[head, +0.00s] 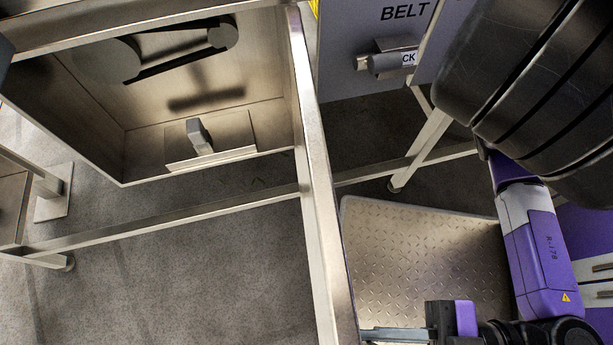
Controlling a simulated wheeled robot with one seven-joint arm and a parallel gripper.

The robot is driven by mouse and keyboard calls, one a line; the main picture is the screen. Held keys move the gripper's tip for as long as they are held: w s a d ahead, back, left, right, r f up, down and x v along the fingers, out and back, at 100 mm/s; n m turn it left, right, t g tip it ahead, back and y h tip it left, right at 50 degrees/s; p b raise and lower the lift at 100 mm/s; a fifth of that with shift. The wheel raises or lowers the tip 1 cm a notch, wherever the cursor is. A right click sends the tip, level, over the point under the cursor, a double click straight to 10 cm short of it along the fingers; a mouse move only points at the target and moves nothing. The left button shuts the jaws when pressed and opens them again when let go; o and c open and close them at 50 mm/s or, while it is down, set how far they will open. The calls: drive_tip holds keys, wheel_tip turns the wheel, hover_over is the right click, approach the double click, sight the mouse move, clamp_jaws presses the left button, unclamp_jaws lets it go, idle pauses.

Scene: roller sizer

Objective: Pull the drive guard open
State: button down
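A grey panel (345,55) lettered "BELT" stands at the top centre, just right of a metal post. It carries a latch-like handle (385,63) with a label ending in "CK". It looks like the drive guard; its top is cut off. Left of the post is an open metal housing (85,115), with a dark belt (180,62) around two pulleys inside. The panel stands clear of the housing opening. My gripper (395,334) is at the bottom edge, far below the panel and apart from it. It is partly cut off, and its finger opening cannot be made out.
A metal post (320,215) runs down the middle, and a low rail (190,218) crosses near the floor. A tread-plate platform (425,250) lies below the panel. A block-shaped grey part (200,136) sits in the housing. The floor at lower left is clear.

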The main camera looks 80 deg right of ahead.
drive_tip(key=shift+s+d, duration=0.25)
drive_tip(key=shift+s, duration=0.15)
drive_tip(key=c, duration=1.8)
unclamp_jaws()
drive_tip(key=shift+s+d+p, duration=0.25)
drive_tip(key=shift+s+p, duration=0.1)
drive_tip(key=shift+s, duration=1.6)
drive_tip(key=shift+s+d+p, duration=0.2)
drive_tip(key=shift+s+p, duration=0.15)
drive_tip(key=shift+s, duration=1.55)
